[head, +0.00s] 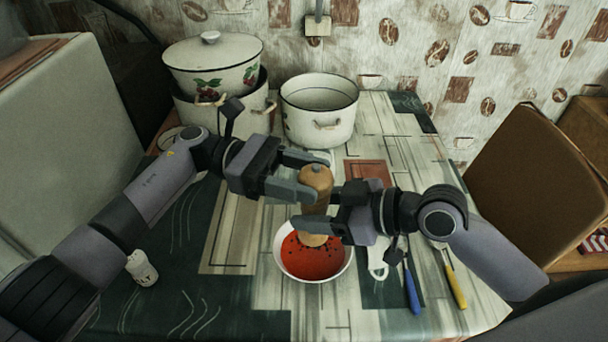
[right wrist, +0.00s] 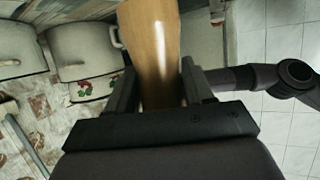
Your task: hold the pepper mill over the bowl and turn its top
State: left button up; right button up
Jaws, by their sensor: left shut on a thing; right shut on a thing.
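The wooden pepper mill (head: 316,198) stands upright over the white bowl (head: 281,267), which holds red soup with dark specks on it. My left gripper (head: 302,175) is shut on the mill's round top. My right gripper (head: 316,218) is lower and shut on the mill's body. In the right wrist view the mill's body (right wrist: 152,45) shows between the fingers of my right gripper (right wrist: 158,88). The mill's lower end is just above the soup; the right fingers hide part of the body.
A lidded enamel pot (head: 212,65) sits on another pot, beside an open enamel pot (head: 318,112) at the back. A blue-handled utensil (head: 412,290) and a yellow-handled one (head: 455,283) lie at right. A small white shaker (head: 141,268) is at left. A brown chair (head: 535,185) stands at right.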

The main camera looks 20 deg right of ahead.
aim_at(303, 170)
dwell(0.4)
pick_arm(q)
jog(key=o, duration=1.1)
jog(key=shift+c, duration=0.2)
notch_tip(303, 170, up, 10)
